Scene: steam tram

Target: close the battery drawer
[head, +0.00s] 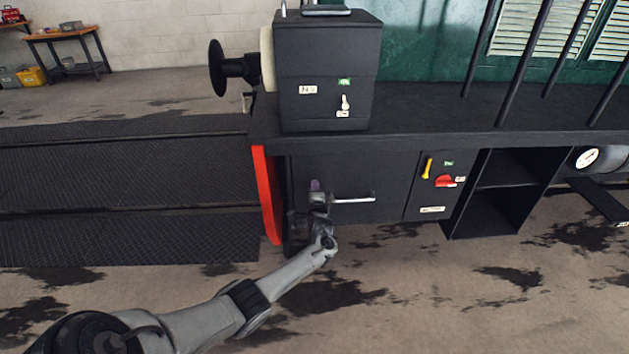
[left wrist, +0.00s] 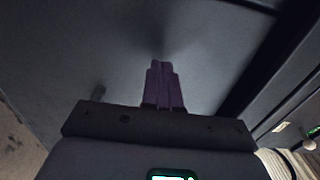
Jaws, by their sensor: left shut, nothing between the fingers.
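The battery drawer (head: 380,170) is a black flat front with a silver bar handle (head: 352,199), below the tram's running board. From here I cannot tell how far it stands out from the body. My left gripper (head: 315,184) is at the left part of this front, left of the handle. Its purple fingers are together and hold nothing. In the left wrist view the fingers (left wrist: 163,72) point at a dark flat surface (left wrist: 100,50), very close; I cannot tell whether they touch it. My arm hides the drawer's lower left. My right gripper is not in view.
A red upright plate (head: 267,195) stands left of the drawer. A control panel (head: 430,187) with yellow and red switches is to its right, beside an open compartment (head: 495,190). A black box (head: 325,75) stands above. Stained floor in front is clear.

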